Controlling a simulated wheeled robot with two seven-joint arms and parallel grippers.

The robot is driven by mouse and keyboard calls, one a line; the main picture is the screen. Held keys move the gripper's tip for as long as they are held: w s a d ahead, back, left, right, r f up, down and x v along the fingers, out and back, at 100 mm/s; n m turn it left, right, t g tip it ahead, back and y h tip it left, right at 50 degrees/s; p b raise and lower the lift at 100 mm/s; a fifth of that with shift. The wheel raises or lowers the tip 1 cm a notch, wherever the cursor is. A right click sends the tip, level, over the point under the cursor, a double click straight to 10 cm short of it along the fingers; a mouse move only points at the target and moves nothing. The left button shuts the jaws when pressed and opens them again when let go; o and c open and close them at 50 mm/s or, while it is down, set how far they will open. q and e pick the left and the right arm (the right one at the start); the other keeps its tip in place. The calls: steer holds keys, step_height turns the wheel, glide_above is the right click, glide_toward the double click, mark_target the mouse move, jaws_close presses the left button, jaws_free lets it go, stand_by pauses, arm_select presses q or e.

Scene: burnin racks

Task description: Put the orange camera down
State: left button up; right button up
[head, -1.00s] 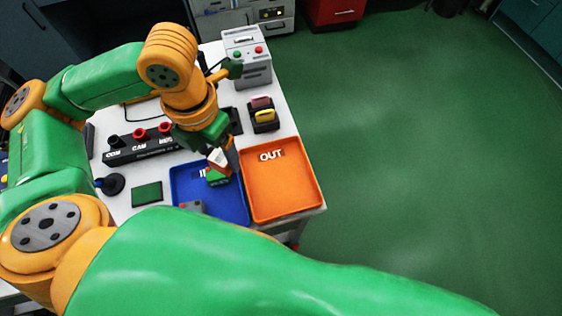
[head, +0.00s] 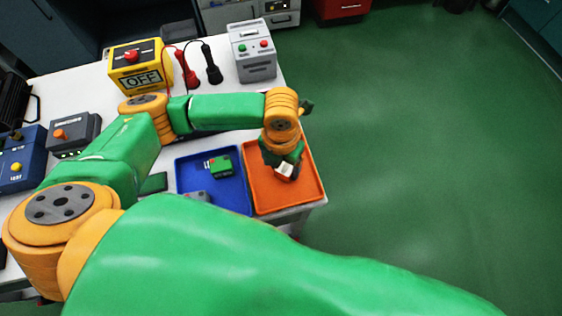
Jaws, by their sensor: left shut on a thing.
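My left gripper (head: 285,172) points down over the orange tray (head: 311,194) at the right front of the white table. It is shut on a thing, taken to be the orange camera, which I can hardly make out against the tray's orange. I cannot tell whether it touches the tray floor. My left wrist hides the tray's back edge and its label. A small green block-like device (head: 221,165) lies in the blue tray (head: 234,203) to the left. My right gripper is not in view.
A grey piece (head: 197,196) lies at the blue tray's front. A yellow OFF box (head: 141,67), black and red leads (head: 187,70), a grey box with two buttons (head: 253,52) and a blue unit (head: 20,163) stand on the table. Green floor lies to the right.

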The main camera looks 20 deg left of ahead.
arm_select(q)
steer(key=o, duration=1.3)
step_height(320, 180, up, 12)
steer(key=shift+r, duration=0.15)
